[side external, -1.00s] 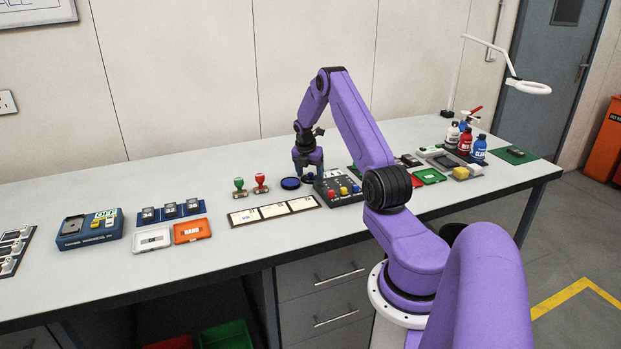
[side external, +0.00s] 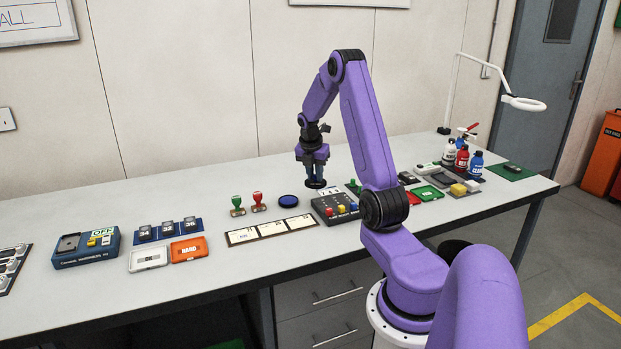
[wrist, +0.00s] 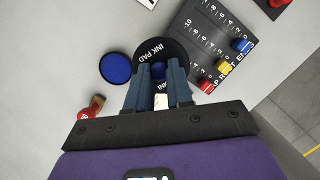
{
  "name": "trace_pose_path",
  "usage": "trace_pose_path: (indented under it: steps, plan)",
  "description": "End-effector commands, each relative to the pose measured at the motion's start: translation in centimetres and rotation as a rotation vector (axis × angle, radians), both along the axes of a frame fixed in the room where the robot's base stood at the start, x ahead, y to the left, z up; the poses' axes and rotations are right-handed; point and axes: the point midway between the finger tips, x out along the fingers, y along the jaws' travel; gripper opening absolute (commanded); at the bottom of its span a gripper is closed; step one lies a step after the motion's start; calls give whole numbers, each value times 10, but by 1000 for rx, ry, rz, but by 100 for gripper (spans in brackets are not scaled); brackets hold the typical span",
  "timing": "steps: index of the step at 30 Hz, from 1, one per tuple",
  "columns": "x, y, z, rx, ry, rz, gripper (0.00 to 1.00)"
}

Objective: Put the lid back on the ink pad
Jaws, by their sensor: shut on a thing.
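The ink pad (side external: 288,201) is a round, open pad with a blue face, lying on the bench right of the two stamps. It also shows in the wrist view (wrist: 115,68). The lid (side external: 315,185) is a black disc; in the wrist view its top (wrist: 150,49) reads INK PAD. My gripper (side external: 315,176) is shut on the lid and holds it above the bench, behind and to the right of the pad. In the wrist view the fingers (wrist: 160,75) cover part of the lid.
A panel with coloured sliders (side external: 335,207) stands right of the pad, close below the lid. A red stamp (side external: 257,201) and a green stamp (side external: 237,205) stand to its left. A strip of white cards (side external: 270,229) lies in front. Bench behind the pad is clear.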

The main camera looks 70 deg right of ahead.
Motion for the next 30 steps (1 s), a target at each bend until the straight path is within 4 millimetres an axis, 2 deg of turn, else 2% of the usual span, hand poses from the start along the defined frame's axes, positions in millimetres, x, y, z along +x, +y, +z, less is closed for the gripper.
trace_pose_path:
  steps: [6,12,16,20,30]
  plan:
    - [-24,28,17,-2,0,2,0]
    - [-36,43,26,-2,-1,2,0]
    - [-36,46,27,-1,0,11,0]
    - [-20,40,24,1,1,61,0]
    - [62,15,0,2,0,298,0]
